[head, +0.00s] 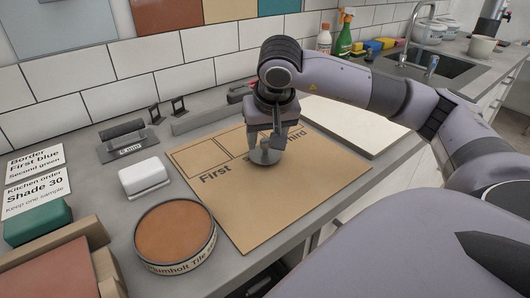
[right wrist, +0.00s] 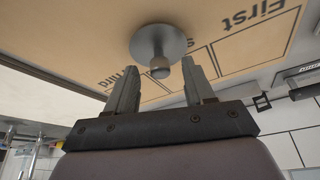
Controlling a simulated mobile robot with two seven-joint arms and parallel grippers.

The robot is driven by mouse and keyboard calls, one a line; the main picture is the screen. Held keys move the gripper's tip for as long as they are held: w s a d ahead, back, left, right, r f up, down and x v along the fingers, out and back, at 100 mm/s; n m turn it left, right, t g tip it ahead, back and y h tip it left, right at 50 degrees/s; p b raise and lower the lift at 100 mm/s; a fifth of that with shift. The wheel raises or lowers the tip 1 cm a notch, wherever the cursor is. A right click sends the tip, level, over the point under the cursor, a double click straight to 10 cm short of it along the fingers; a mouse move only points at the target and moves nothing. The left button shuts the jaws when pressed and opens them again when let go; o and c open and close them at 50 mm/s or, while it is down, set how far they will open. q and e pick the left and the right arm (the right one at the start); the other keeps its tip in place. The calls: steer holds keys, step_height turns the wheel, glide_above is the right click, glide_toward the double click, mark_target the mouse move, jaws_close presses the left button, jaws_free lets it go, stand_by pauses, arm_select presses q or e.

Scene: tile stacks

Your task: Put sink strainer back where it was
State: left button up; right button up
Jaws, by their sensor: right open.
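The sink strainer (head: 265,156) is a small grey metal disc with a knob on top. It lies on the brown board (head: 305,200) marked "First" and "Third", near the printed outlines. My right gripper (head: 269,139) points down over the strainer and partly hides it. In the right wrist view the strainer (right wrist: 150,40) lies just beyond the fingertips, with its knob roughly between the open fingers (right wrist: 164,72). The fingers do not visibly touch the knob. The sink (head: 440,66) is at the back right of the counter. My left gripper is not in view.
A round cork-coloured tin (head: 175,230), a white butter-dish-like block (head: 144,177) and a green block (head: 38,222) stand left of the board. A pale slab (head: 350,122) lies right of it. Spray bottle (head: 343,40) and sponges (head: 374,46) stand near the sink.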

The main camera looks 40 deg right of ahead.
steer(key=shift+f, duration=0.1)
steer(key=shift+c, duration=0.3)
jaws_close()
